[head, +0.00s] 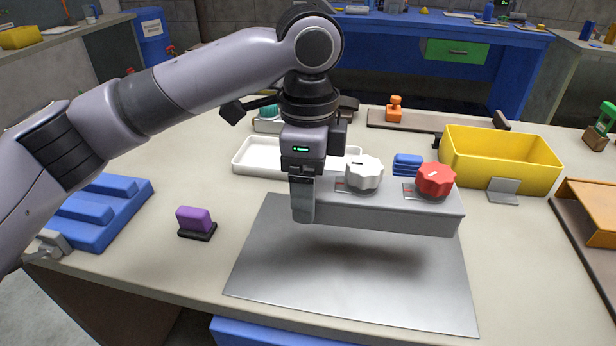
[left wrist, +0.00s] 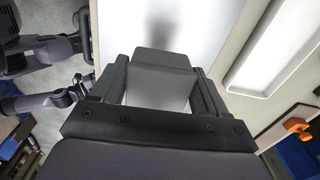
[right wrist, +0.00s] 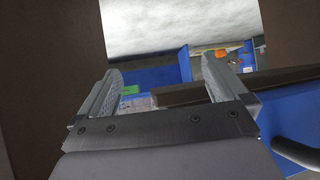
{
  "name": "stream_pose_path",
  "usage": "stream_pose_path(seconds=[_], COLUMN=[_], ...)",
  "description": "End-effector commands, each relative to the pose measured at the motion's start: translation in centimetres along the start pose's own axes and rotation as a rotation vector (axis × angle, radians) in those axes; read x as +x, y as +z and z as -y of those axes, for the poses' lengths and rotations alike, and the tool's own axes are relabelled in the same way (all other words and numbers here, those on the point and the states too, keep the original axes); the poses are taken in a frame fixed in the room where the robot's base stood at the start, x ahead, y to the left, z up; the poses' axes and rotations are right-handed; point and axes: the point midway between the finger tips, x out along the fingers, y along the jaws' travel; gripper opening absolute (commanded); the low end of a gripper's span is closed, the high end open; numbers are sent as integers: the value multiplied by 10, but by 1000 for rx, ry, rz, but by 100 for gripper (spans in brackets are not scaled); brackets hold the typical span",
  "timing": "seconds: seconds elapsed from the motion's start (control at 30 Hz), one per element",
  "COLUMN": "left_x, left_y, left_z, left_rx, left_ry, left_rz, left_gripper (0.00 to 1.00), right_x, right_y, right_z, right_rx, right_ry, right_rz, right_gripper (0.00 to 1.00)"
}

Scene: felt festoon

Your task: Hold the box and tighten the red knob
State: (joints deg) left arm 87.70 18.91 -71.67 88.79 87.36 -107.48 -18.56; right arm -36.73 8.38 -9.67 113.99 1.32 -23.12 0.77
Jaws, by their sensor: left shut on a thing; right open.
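The grey box (head: 400,207) carries a white knob (head: 364,173) on its left part and a red knob (head: 435,179) on its right part. My left gripper (head: 303,205) is shut on the left end of the box. A shadow lies on the metal sheet (head: 270,265) below, so the box appears raised above it. In the left wrist view the box end (left wrist: 164,62) sits between the fingers (left wrist: 158,88). My right gripper (right wrist: 170,75) is open and empty in its own wrist view and does not show in the head view.
A yellow bin (head: 500,172) stands behind right, with a white tray (head: 262,160) behind left. A purple block (head: 194,219) and a blue stepped holder (head: 100,215) are at left. A brown-orange stand (head: 590,215) is at the right edge. The front of the metal sheet is clear.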

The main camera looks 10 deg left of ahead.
Motion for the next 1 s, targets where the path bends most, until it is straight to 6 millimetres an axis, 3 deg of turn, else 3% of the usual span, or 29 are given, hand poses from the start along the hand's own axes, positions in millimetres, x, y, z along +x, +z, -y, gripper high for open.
stream_pose_path(seconds=[0.5, 1.0], left_x=[79, 89], left_y=[0, 1], left_z=[-1, -1], left_rx=[-1, 0], left_ry=[2, 0], left_rz=[1, 2], left_gripper=[30, 30], right_x=[1, 1], right_y=[1, 2], right_z=[2, 2], right_rx=[1, 1], right_ry=[-4, -5], right_rz=[-2, -2], right_gripper=[100, 100])
